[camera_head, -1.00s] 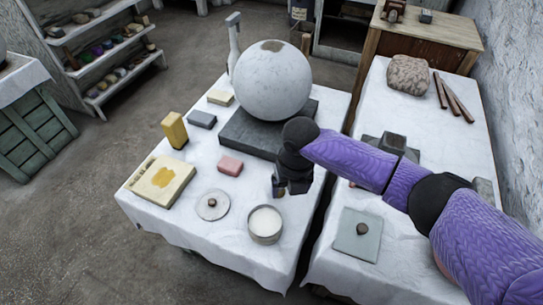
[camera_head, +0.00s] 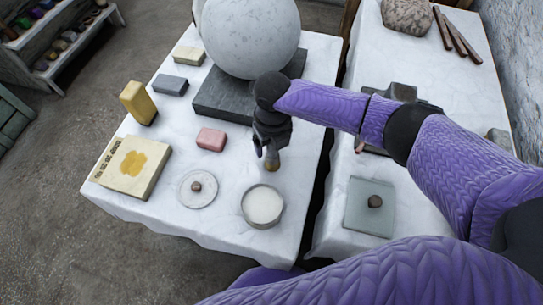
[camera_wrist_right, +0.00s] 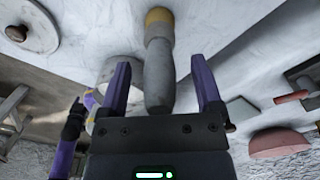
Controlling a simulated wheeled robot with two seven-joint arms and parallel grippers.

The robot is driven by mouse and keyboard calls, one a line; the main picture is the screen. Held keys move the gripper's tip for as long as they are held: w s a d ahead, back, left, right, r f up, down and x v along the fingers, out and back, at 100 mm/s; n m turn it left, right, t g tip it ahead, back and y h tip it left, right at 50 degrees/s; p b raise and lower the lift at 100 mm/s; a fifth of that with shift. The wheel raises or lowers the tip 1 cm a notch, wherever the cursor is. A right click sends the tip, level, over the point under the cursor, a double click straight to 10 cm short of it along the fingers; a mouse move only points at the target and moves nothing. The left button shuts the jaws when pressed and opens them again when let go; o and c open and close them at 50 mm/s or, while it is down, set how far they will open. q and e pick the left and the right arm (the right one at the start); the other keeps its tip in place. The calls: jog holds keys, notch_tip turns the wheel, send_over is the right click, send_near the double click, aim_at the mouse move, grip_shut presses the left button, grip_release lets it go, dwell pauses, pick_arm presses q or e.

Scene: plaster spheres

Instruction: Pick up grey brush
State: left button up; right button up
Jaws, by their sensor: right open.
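The grey brush (camera_wrist_right: 158,72) has a grey handle and a yellow-brown end. In the right wrist view its handle lies between the two purple fingers of my right gripper (camera_wrist_right: 162,80), which is open with gaps on both sides. In the head view my right gripper (camera_head: 268,148) points down over the white-clothed table (camera_head: 235,220). The brush's yellow-brown end (camera_head: 272,164) shows just below it; the rest is hidden by the gripper. A purple and black arm part (camera_wrist_right: 72,125) at the left of the wrist view may be my left one; its jaws are unclear.
A round tin with white content (camera_head: 263,205) stands close in front of the brush. A round lid (camera_head: 197,189), a pink block (camera_head: 211,139) and a dark slab (camera_head: 225,99) under a big plaster sphere (camera_head: 250,35) are near. A second table (camera_head: 330,228) is right, across a gap.

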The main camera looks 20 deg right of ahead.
jog(key=shift+r, duration=0.15)
jog(key=shift+c, duration=0.5)
jog(key=c, duration=0.7)
grip_shut()
pick_arm(q)
jog(key=shift+w+r, duration=0.1)
jog(key=shift+w, duration=0.1)
jog(key=shift+s, duration=0.1)
